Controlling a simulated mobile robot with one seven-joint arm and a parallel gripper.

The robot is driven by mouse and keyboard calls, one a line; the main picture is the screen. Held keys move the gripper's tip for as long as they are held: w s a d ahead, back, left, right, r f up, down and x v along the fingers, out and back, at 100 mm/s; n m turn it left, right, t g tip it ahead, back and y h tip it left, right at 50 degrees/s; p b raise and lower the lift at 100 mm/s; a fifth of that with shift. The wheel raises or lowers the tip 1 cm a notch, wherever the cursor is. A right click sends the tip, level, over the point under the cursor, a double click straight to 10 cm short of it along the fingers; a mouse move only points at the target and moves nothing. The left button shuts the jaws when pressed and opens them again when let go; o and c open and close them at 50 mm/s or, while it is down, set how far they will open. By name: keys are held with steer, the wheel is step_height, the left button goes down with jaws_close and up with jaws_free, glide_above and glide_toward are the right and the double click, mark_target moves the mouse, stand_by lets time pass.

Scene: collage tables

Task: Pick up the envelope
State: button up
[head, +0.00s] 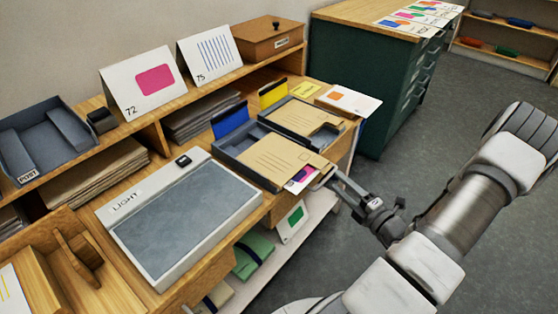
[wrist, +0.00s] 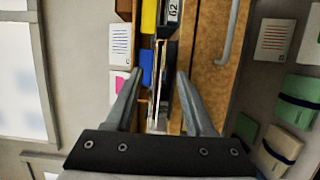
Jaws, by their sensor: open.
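A tan envelope (head: 274,158) lies in the dark tray with the blue divider in the head view, its right end reaching over the tray's front edge. A card with pink and purple shapes (head: 299,180) shows at that end. A second tan envelope (head: 303,117) lies in the tray behind, by the yellow divider. My gripper (head: 331,177) is at the near envelope's right end. In the wrist view my gripper (wrist: 159,76) is open, with thin edges between its fingers. I cannot tell whether it touches the envelope.
A light box (head: 185,215) fills the desk to the left. The blue divider (head: 230,119) and yellow divider (head: 272,92) stand up behind the envelopes. A green cabinet (head: 380,90) stands at the back. Floor (head: 440,125) is clear to the right.

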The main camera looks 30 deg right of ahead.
mark_target(319, 164)
steer(key=w, duration=0.3)
steer(key=w+b, duration=0.1)
steer(key=w, duration=0.2)
steer(key=w+a+b, duration=0.1)
steer(key=w, duration=0.2)
steer(key=shift+w, duration=0.2)
jaws_close()
